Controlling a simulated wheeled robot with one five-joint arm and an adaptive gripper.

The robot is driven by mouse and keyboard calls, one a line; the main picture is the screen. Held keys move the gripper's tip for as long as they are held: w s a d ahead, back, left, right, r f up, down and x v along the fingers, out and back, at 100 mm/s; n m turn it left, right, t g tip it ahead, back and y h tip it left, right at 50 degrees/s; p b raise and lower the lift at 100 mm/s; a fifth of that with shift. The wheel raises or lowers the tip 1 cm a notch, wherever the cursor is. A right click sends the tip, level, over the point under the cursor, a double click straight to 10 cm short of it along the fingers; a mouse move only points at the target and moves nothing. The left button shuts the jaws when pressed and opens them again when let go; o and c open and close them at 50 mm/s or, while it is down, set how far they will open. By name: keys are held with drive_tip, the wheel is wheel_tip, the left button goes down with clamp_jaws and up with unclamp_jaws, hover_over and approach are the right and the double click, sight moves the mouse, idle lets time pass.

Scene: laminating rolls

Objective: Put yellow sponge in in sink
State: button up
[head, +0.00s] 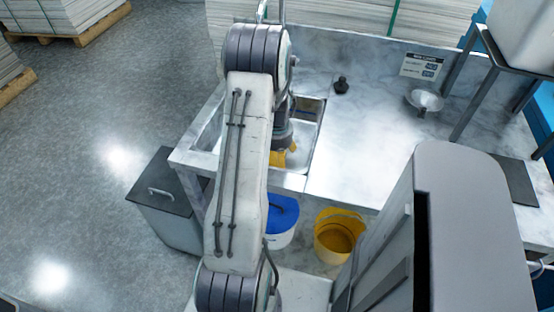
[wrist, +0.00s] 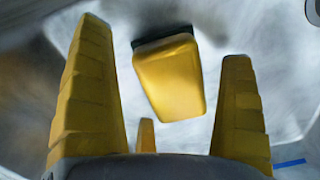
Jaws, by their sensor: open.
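The yellow sponge (wrist: 170,80), with a dark edge on its far side, shows in the wrist view beyond and between my fingers, with a gap on both sides. Grey, blurred metal lies behind it; I cannot tell whether it rests on the basin floor. My gripper (wrist: 163,42) is open, with its yellow fingers spread and nothing gripped. In the head view my gripper (head: 284,158) points down into the sink (head: 308,130), whose left part my arm hides. I cannot tell the sponge from the yellow fingers there.
Below stand a yellow bucket (head: 338,236), a blue-lidded bucket (head: 283,215) and a grey bin (head: 165,205). Open floor lies left.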

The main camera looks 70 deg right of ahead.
wheel_tip(320, 180, up, 12)
drive_tip(key=b, duration=0.1)
drive_tip(key=w+a+r+n, duration=0.1)
drive_tip(key=w+a, duration=0.2)
drive_tip(key=w+a+r+n, duration=0.2)
drive_tip(key=w, duration=0.2)
drive_tip(key=w+a+r+n, duration=0.1)
drive_tip(key=w+a, duration=0.2)
drive_tip(key=w, duration=0.1)
drive_tip(key=shift+w+a+r+h, duration=0.15)
drive_tip(key=shift+a+r+h, duration=0.15)
drive_tip(key=shift+r+h, duration=0.1)
drive_tip(key=w+a+r+n+t, duration=0.1)
drive_tip(key=w+a+r+n, duration=0.15)
drive_tip(key=a, duration=0.35)
drive_tip(key=w+a+r+n, duration=0.1)
drive_tip(key=w+a+n, duration=0.1)
drive_tip(key=w+a, duration=0.3)
drive_tip(key=s+a+n+t, duration=0.1)
drive_tip(key=s+a+n, duration=0.2)
drive_tip(key=a, duration=0.8)
drive_tip(key=s+a+n+t, duration=0.1)
drive_tip(key=s+a+n, duration=0.2)
drive_tip(key=a+n, duration=0.3)
drive_tip(key=shift+a+f+n+y, duration=0.15)
drive_tip(key=shift+a+n+y, duration=0.25)
drive_tip(key=shift+a, duration=2.05)
